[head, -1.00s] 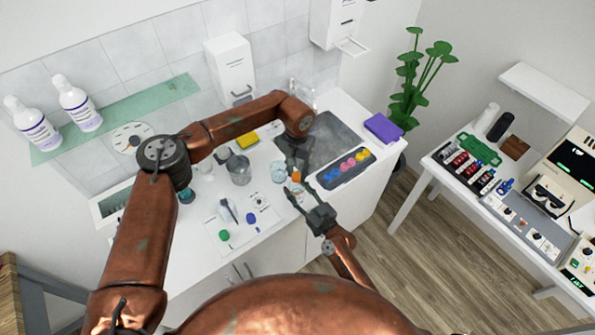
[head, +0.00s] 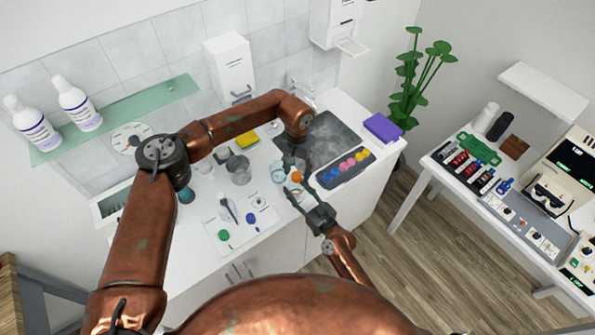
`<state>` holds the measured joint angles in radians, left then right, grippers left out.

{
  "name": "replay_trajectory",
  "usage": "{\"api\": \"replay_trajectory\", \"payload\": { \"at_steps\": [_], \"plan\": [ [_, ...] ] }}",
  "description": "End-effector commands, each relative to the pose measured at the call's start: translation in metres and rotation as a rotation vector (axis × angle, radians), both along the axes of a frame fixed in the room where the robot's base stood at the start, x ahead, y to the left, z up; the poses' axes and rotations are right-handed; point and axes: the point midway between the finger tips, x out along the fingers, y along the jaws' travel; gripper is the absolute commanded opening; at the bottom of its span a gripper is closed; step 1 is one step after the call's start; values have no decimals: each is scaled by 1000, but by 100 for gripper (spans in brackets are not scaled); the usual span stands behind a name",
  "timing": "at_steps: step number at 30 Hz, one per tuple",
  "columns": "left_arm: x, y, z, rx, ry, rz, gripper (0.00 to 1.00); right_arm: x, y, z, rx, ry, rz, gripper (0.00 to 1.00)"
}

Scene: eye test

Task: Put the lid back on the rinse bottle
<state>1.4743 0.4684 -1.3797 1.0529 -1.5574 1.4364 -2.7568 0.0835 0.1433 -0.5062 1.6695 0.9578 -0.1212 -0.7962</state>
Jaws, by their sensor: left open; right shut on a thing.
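A small orange piece (head: 296,177), which looks like the lid, shows at the tips of my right gripper (head: 300,191). My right gripper is shut on a small pale thing that looks like the rinse bottle, mostly hidden by the fingers. The orange piece appears to be on or just above its top; I cannot tell whether it is seated. My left gripper (head: 289,163) is open, just behind and above the orange piece, apart from it as far as I can see. Its fingertips are hard to make out against the dark sink.
A clear cup (head: 278,172) stands close left of the orange piece. A glass beaker (head: 239,170) and yellow sponge (head: 248,140) are farther left. A white sheet (head: 238,238) holds green and blue pieces. A tray of coloured balls (head: 345,169) lies right, by the sink (head: 335,138).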

Motion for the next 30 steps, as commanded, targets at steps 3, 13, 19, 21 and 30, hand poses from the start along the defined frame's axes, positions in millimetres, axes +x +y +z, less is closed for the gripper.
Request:
{"api": "replay_trajectory", "payload": {
  "at_steps": [3, 13, 19, 21, 30],
  "plan": [
    [1, 0, 14, -1, -3, 0, 43, 0, 0, -1, -1, 1, 0, 0],
    [0, 0, 42, 0, 0, 0, 43, 0, 0, -1, -1, 1, 0, 0],
    [0, 0, 41, -2, 0, 2, 40, 0, 0, -1, -1, 1, 0, 0],
    [-1, -4, 42, -17, 1, 11, 40, 0, 0, -1, -1, 1, 0, 0],
    [-14, -91, 74, -338, 78, 281, 40, 0, 0, -1, -1, 1, 0, 0]
  ]
}}
